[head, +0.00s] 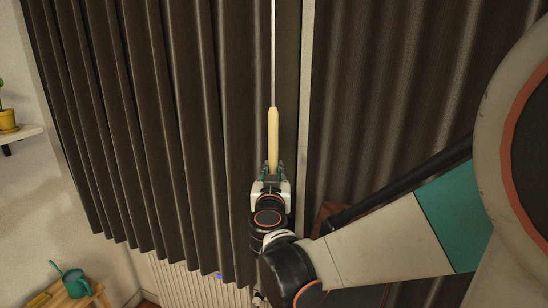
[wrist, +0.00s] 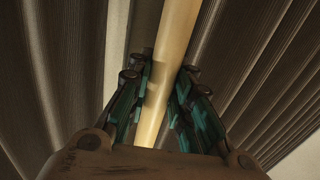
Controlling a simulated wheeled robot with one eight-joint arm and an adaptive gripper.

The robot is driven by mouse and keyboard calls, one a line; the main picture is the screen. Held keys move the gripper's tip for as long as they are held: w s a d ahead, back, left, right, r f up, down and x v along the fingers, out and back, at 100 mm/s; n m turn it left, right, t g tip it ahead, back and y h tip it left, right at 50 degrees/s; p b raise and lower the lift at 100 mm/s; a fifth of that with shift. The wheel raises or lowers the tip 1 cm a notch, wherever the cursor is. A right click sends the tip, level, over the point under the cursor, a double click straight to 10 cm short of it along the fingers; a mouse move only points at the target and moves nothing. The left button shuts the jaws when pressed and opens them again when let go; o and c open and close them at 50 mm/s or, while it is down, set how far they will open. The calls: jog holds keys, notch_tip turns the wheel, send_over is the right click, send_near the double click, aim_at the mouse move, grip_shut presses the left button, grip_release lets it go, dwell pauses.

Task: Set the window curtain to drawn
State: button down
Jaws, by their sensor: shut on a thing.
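The window curtain is dark brown and pleated. Its left panel (head: 170,120) hangs in close folds, and its right panel (head: 400,90) hangs in broader, softer folds. A pale wooden handle (head: 273,135) on a thin rod hangs upright between the panels. My gripper (head: 273,172) is shut on the handle's lower end. In the wrist view, the teal fingers of my gripper (wrist: 165,100) lie on both sides of the handle (wrist: 172,50). The curtain's top and the window are out of view.
A pale vertical strip (head: 304,100) shows between the panels. A ribbed pale radiator (head: 195,280) is below the left panel. At left are a shelf (head: 25,133) with a yellow pot (head: 8,120) and a wooden stool (head: 70,300) with a green watering can (head: 73,283).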

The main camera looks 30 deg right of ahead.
jog(key=shift+s, duration=0.25)
jog(key=c, duration=1.4)
grip_release()
jog(key=v, duration=1.2)
jog(key=shift+w+d, duration=0.1)
